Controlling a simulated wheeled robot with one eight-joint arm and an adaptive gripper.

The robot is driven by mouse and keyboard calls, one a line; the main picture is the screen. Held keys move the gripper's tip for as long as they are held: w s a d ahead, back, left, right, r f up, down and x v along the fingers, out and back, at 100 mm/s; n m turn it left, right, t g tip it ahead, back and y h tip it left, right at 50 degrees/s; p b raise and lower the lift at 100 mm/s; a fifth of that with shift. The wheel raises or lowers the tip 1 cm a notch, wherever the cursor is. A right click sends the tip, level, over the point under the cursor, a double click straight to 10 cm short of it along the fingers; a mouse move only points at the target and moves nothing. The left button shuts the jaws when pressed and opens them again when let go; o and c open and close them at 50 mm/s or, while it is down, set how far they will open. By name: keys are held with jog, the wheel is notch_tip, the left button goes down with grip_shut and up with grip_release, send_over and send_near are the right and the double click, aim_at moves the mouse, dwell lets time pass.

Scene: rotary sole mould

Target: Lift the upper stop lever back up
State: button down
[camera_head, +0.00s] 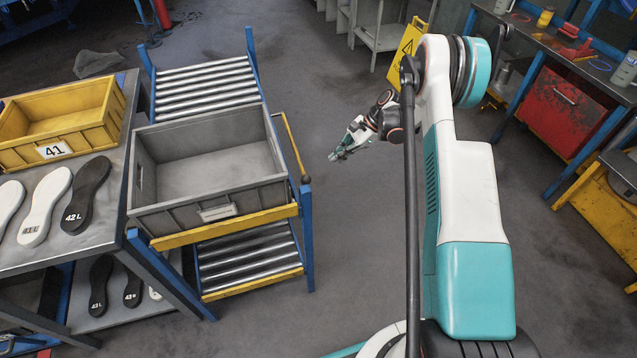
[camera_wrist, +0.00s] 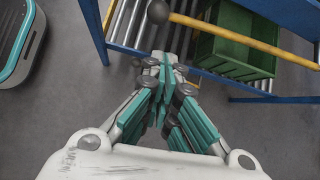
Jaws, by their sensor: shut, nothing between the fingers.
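The upper stop lever (camera_head: 292,143) is a yellow bar with a dark ball knob, along the right side of the roller rack beside the grey crate. In the wrist view the lever (camera_wrist: 240,40) crosses the top right, and its knob (camera_wrist: 158,11) is just beyond my fingertips. My gripper (camera_head: 334,157) is to the right of the rack, apart from the lever in the head view. In the wrist view my gripper (camera_wrist: 166,58) is shut and empty, its fingers pointing toward the rack. I cannot tell the gap to the knob exactly.
A grey crate (camera_head: 206,211) sits on the rack's upper tier. A green crate (camera_wrist: 235,54) is behind the lever in the wrist view. Blue rack posts (camera_head: 307,235) stand close by. A table (camera_head: 62,255) with soles and a yellow crate (camera_head: 62,125) is left.

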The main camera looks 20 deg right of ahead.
notch_tip(320, 180, down, 6)
jog(key=s+m, duration=0.1)
jog(key=s+b+x, duration=0.1)
jog(key=b+x, duration=0.3)
jog(key=x, duration=0.5)
jog(key=shift+y, duration=0.3)
jog(key=r, duration=0.1)
jog(key=a+r, duration=0.1)
jog(key=a+r+b, duration=0.1)
jog(key=shift+w+r, duration=0.25)
jog(key=shift+r, duration=0.1)
